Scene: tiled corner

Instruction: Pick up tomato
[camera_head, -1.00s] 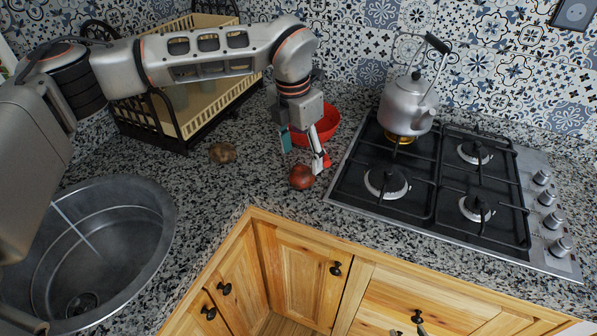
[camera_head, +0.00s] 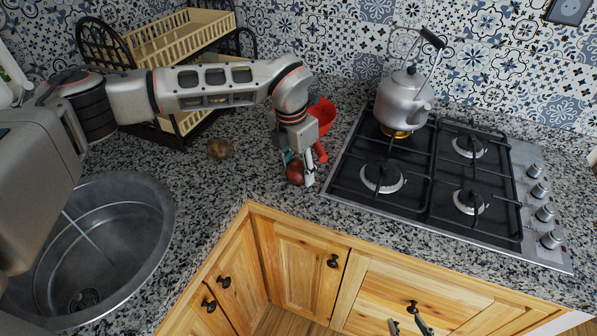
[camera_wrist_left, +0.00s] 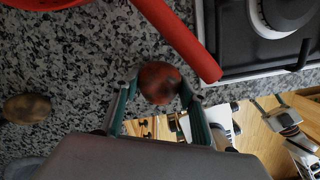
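The tomato (camera_head: 295,174) is dark red and rests on the speckled counter near its front corner. In the left wrist view the tomato (camera_wrist_left: 159,83) shows between the fingertips. My left gripper (camera_head: 298,164) reaches down over it, one finger on each side. The fingers look spread around the tomato with little or no gap; firm contact cannot be made out. My right gripper (camera_head: 408,327) is low at the bottom edge, in front of the cabinets, its fingers apart and empty. It also shows in the left wrist view (camera_wrist_left: 268,108).
A red pan (camera_head: 323,113) lies just behind the tomato, its handle (camera_wrist_left: 190,45) close to my left gripper. A stove (camera_head: 430,185) with a kettle (camera_head: 402,100) stands right. A brown potato-like item (camera_head: 220,148) and a sink (camera_head: 100,235) are left. A dish rack (camera_head: 185,45) stands behind.

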